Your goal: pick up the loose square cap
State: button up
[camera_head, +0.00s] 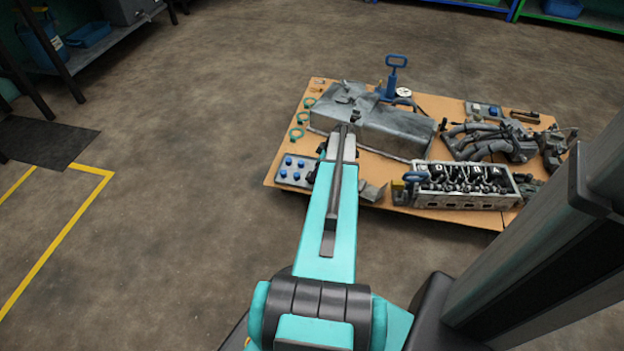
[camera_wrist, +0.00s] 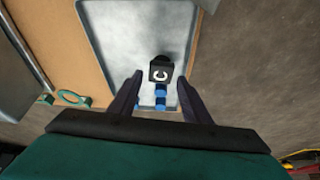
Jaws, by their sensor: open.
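A black square cap (camera_wrist: 159,72) with a pale C-shaped mark on its face shows in the wrist view. It appears over a grey metal tray (camera_wrist: 120,35), close to small blue pieces (camera_wrist: 160,97). My gripper (camera_wrist: 160,77) is open, with one dark finger on each side of the cap in the picture. A gap shows between the cap and each finger. I cannot tell how far above the cap the fingertips are. In the head view the tray (camera_head: 281,178) lies at the table's front left corner; I cannot make out the cap there.
The wooden table (camera_head: 445,216) also holds a large grey metal cover (camera_head: 390,135), an engine head (camera_head: 465,197), grey pipework (camera_head: 480,145) and a blue-handled tool (camera_head: 396,63). Green rings (camera_head: 297,134) lie along its left edge. The floor to the left is open.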

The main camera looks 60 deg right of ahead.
jog(key=shift+b+x, duration=0.45)
jog(key=shift+x, duration=1.25)
jog(key=shift+c, duration=0.5)
jog(key=c, duration=0.7)
